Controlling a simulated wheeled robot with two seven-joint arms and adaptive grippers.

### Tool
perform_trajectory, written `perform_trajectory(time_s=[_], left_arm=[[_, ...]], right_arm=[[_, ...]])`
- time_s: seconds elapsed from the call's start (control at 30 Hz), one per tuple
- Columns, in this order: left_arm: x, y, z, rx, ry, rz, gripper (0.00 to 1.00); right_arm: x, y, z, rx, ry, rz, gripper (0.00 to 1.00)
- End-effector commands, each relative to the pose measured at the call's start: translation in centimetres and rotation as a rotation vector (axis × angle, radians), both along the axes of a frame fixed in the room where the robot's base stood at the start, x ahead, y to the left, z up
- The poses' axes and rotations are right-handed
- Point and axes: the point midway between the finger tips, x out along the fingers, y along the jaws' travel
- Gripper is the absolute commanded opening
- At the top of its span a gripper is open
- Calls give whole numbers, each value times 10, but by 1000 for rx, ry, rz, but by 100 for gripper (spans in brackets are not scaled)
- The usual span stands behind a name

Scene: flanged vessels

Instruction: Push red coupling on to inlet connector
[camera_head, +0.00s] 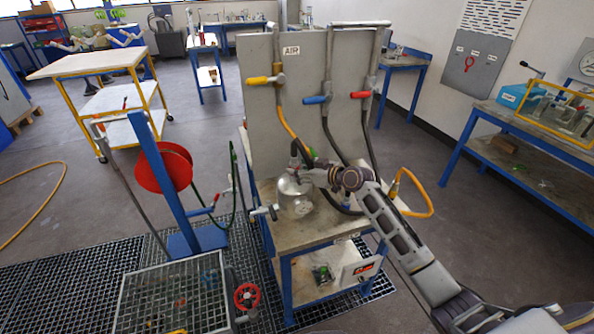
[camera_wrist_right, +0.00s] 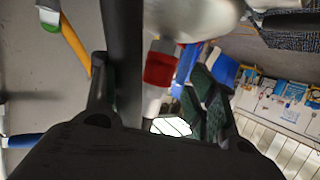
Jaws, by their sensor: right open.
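The red coupling (camera_wrist_right: 160,64) shows in the right wrist view as a red ring on a pale fitting, right by the silver vessel (camera_wrist_right: 195,15). I cannot tell how far it sits on the inlet connector. In the head view the vessel (camera_head: 295,197) stands on the bench, and my right gripper (camera_head: 312,165) is at its top, partly hiding the fittings. In the wrist view the right gripper (camera_wrist_right: 152,75) is open, its dark fingers on either side of the coupling. Whether they touch it is unclear. My left gripper is not in view.
A dark hose (camera_wrist_right: 122,50) runs close to the left-hand finger in the wrist view. The grey panel (camera_head: 300,95) behind the vessel carries yellow, blue and red valve handles with hoses hanging down. A red hose reel (camera_head: 165,168) stands left of the bench.

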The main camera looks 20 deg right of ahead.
Motion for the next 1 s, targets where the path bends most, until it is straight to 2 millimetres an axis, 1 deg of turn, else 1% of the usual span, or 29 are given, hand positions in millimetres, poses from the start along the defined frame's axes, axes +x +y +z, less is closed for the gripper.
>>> perform_trajectory(time_s=[0.1, 0.6, 0.8, 1.0], left_arm=[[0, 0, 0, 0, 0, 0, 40], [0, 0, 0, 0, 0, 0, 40], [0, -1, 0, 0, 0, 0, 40], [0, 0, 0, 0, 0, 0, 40]], right_arm=[[-12, -9, 4, -3, 0, -1, 58], [-55, -36, 23, -1, 2, -1, 58], [-67, -42, 28, -1, 1, 0, 58], [-72, -45, 31, -2, 0, -1, 58]])
